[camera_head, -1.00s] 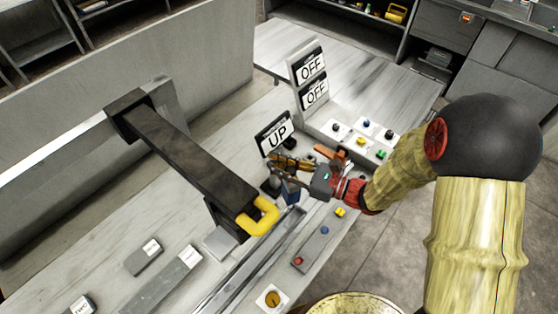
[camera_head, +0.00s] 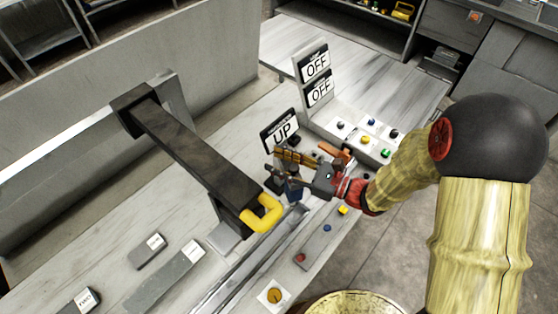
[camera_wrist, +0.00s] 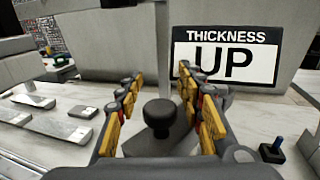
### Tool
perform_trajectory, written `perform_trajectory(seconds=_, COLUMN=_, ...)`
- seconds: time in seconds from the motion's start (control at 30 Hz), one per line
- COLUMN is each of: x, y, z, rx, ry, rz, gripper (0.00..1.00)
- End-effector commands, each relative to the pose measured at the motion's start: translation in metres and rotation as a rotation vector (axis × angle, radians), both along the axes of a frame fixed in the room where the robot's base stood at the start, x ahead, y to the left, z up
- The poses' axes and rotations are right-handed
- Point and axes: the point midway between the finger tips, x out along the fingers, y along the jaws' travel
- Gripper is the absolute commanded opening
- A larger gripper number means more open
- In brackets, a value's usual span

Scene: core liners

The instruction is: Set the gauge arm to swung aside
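My gripper (camera_wrist: 161,82) is open in the wrist view, its two yellow-padded fingers apart. A black round knob (camera_wrist: 160,113) on a grey plate (camera_wrist: 150,143) shows between and below the fingers; I see no finger touching it. I cannot tell for sure whether this knob belongs to the gauge arm. The sign behind reads THICKNESS UP (camera_wrist: 232,58); it also stands in the head view (camera_head: 281,131), just behind my gripper (camera_head: 283,168).
A long dark beam (camera_head: 195,155) with a yellow handle (camera_head: 262,215) lies left of my gripper. A button panel (camera_head: 366,140) and OFF signs (camera_head: 316,64) stand behind it. A rail (camera_head: 250,262) and a button strip (camera_head: 322,240) are in front.

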Motion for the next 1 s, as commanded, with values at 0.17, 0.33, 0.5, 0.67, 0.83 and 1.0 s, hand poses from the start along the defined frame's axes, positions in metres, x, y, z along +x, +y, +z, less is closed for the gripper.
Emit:
perform_trajectory(seconds=0.17, x=0.000, y=-0.001, z=0.000, rx=0.000, ry=0.000, rz=-0.001, gripper=0.37)
perform_trajectory(seconds=0.33, x=-0.004, y=-0.012, z=0.000, rx=-0.001, ry=0.000, rz=-0.003, gripper=0.37)
perform_trajectory(seconds=0.5, x=-0.014, y=-0.037, z=0.000, rx=0.000, ry=0.000, rz=-0.006, gripper=0.37)
perform_trajectory(seconds=0.67, x=-0.025, y=-0.062, z=0.000, rx=0.000, ry=0.001, rz=-0.006, gripper=0.37)
perform_trajectory(seconds=0.83, x=-0.036, y=-0.086, z=0.000, rx=0.000, ry=0.001, rz=-0.006, gripper=0.37)
perform_trajectory(seconds=1.0, x=-0.043, y=-0.103, z=0.000, rx=0.000, ry=0.000, rz=-0.003, gripper=0.37)
